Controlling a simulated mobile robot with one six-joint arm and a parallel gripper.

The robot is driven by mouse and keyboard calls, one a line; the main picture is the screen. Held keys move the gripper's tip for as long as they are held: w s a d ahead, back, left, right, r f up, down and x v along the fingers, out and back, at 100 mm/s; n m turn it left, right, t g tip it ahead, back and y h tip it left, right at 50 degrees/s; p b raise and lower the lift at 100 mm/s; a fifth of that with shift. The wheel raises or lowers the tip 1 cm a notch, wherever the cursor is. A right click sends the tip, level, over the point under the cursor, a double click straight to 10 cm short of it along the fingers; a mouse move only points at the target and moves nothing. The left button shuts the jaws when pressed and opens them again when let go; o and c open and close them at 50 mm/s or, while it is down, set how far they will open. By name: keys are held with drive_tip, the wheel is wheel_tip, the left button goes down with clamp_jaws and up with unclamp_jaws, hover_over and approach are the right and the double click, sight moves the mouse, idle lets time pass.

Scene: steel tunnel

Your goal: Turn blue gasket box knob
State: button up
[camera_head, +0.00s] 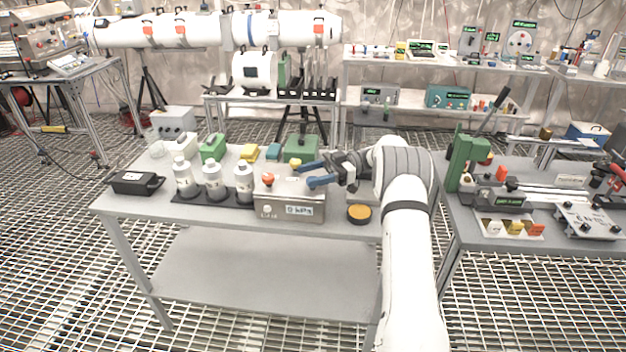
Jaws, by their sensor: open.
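My gripper (306,175) has blue fingers that point left. It is open, with a gap between the fingers and nothing visible in it. It is over the right end of a metal box (290,206) with a pressure display and an orange-red knob (268,179). The gripper is to the right of that knob and apart from it.
Several white bottles (213,182) stand on a dark tray left of the metal box. A black case (136,183) lies at the bench's left. An orange-topped disc (359,213) lies near the front edge.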

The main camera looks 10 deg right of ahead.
wheel_tip(320, 180, up, 8)
drive_tip(key=p, duration=0.6)
drive_tip(key=shift+r, duration=0.15)
